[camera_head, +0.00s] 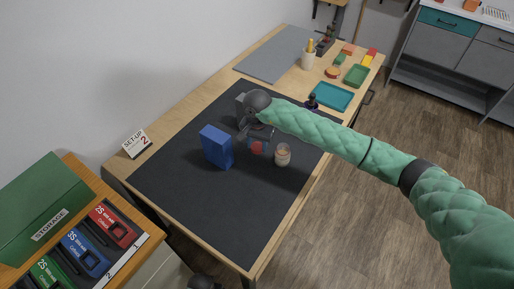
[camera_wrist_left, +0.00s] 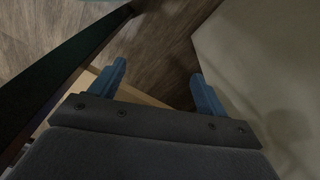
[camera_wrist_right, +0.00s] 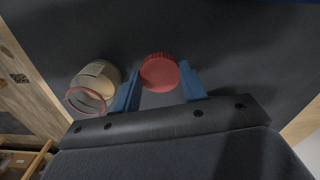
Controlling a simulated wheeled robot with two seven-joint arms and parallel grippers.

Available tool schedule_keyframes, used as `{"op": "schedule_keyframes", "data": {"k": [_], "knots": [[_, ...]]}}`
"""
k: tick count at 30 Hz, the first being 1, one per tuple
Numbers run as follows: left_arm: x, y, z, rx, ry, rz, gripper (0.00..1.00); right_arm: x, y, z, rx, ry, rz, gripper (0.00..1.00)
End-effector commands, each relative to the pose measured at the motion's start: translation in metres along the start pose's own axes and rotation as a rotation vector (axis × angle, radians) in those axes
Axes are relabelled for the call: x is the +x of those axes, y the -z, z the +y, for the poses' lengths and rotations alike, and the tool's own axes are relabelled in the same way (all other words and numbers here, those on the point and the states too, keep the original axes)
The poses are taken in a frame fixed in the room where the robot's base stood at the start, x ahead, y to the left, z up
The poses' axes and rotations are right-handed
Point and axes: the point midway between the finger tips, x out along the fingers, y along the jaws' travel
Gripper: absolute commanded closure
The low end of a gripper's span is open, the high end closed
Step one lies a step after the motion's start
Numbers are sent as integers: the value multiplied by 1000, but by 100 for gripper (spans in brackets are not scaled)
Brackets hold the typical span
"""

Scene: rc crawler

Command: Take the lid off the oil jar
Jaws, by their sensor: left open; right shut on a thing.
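A glass jar (camera_head: 283,155) with pale contents stands on the dark mat (camera_head: 200,200), its top open. In the right wrist view the jar (camera_wrist_right: 98,78) shows a reddish rim and a label, just left of my right gripper (camera_wrist_right: 160,76). That gripper is shut on a round red lid (camera_wrist_right: 159,72), apart from the jar. In the head view the red lid (camera_head: 257,148) shows under the gripper, left of the jar. My left gripper (camera_wrist_left: 157,75) is open and empty, over the floor beside a pale surface.
A blue box (camera_head: 216,147) stands left of the lid. A grey object is partly hidden behind my right gripper. A dark bottle (camera_head: 312,102) and a teal tray (camera_head: 332,96) lie beyond my right arm. The mat's front is clear.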

Motion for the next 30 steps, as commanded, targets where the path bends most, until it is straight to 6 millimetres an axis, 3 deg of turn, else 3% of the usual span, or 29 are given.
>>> {"op": "schedule_keyframes", "data": {"k": [10,29,30], "knots": [[32,-11,-8,6,11,13,24,30,0,0,0,-1,-1,85],[27,-10,-6,3,8,7,24,34,0,0,0,0,1,85],[25,-9,-5,3,8,7,24,34,0,0,0,0,1,52]]}}
